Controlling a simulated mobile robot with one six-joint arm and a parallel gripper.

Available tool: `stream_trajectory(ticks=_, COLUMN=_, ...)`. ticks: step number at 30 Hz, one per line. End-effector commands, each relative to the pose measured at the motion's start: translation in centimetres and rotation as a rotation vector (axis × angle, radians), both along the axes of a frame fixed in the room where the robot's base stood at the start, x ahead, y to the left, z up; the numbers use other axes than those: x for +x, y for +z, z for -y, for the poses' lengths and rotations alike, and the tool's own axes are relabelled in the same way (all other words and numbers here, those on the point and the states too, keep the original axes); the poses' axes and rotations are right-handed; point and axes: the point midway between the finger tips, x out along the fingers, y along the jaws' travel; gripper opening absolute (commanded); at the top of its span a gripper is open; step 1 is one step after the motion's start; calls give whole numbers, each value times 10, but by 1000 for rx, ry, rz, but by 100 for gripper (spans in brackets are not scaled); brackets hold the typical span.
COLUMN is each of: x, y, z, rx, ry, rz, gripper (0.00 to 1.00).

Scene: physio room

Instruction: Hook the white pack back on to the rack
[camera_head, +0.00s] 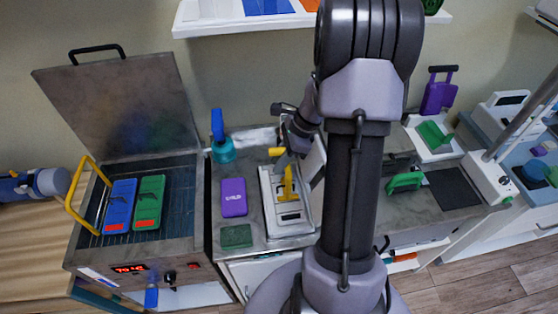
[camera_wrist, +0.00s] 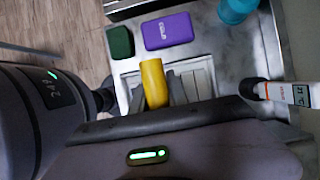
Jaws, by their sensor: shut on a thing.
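My gripper (camera_head: 286,160) is above a white, flat, frame-like thing (camera_head: 303,228) on the grey worktop. It is shut on a yellow piece (camera_head: 288,183), which shows as a thick yellow bar between the fingers in the wrist view (camera_wrist: 154,83). The white thing's pale ribbed face shows below the fingers in the wrist view (camera_wrist: 203,76). I cannot tell whether this is the white pack, nor whether the yellow piece is joined to it. An open steel unit at the left holds a dark rack (camera_head: 178,215) with a blue pack (camera_head: 119,206) and a green pack (camera_head: 149,202).
A yellow bail handle (camera_head: 76,190) rises at the unit's left; its lid (camera_head: 118,108) stands open. A purple case (camera_head: 233,197), a dark green block (camera_head: 236,237) and a teal bottle (camera_head: 222,150) stand between unit and gripper. A white wall shelf (camera_head: 250,26) hangs above.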

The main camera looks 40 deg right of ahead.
Motion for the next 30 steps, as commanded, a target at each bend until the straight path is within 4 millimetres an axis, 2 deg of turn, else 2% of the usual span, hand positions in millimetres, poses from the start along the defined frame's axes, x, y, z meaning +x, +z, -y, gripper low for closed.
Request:
stream_trajectory(ticks=16, x=1, y=49, z=0, rx=0, ry=-1, rz=2, gripper=0)
stream_trajectory(ticks=25, x=1, y=48, z=-1, rx=0, ry=0, rz=1, gripper=0)
stream_trajectory(ticks=30, x=14, y=47, z=-15, rx=-1, ry=3, rz=1, gripper=0)
